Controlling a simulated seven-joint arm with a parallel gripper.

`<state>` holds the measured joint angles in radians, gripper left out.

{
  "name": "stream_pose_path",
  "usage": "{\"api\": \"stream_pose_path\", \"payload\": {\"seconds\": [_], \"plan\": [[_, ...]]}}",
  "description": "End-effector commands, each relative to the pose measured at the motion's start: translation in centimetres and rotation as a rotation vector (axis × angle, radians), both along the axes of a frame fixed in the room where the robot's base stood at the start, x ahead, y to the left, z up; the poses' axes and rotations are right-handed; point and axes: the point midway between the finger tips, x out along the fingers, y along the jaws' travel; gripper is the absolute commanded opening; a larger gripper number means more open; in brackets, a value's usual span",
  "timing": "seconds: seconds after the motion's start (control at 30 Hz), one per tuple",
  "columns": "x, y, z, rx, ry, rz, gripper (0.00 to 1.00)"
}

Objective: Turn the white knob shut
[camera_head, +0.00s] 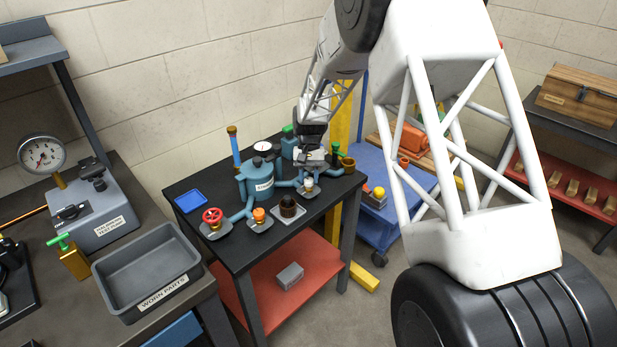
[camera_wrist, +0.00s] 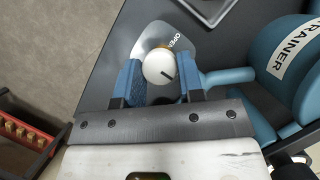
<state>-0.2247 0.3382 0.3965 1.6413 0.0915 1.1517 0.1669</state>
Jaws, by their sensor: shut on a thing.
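The white knob (camera_wrist: 159,66) is round with a dark line mark and sits between the two blue finger pads of my gripper (camera_wrist: 160,80) in the wrist view. The pads are shut on its sides. The knob stands over a grey plate lettered "OPEN" (camera_wrist: 175,42). In the head view the white knob (camera_head: 308,184) shows small at the right end of the blue strainer body (camera_head: 262,183), with my gripper (camera_head: 312,168) at it. The knob's underside and stem are hidden.
A red handwheel (camera_head: 213,217), an orange knob (camera_head: 259,214) and a black knob (camera_head: 288,206) stand along the bench front. A blue tray (camera_head: 191,201) lies at left. A grey bin labelled "WORN PARTS" (camera_head: 150,254) stands on the left table.

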Motion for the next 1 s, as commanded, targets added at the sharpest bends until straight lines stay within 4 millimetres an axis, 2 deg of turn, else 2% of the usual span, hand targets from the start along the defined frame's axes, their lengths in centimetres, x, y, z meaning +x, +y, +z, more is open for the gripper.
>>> {"api": "stream_pose_path", "payload": {"seconds": [0.47, 0.5, 0.63, 0.67, 1.0], "plan": [[0.04, 0.0, 0.04, 0.001, -0.001, -0.02, 0.12], [0.04, 0.0, 0.04, 0.001, -0.001, -0.02, 0.38], [0.03, 0.0, 0.03, 0.001, -0.001, -0.02, 0.58], [0.02, -0.01, 0.03, 0.001, -0.001, -0.02, 0.61], [0.08, -0.01, 0.16, 0.001, -0.001, -0.02, 0.61]]}}
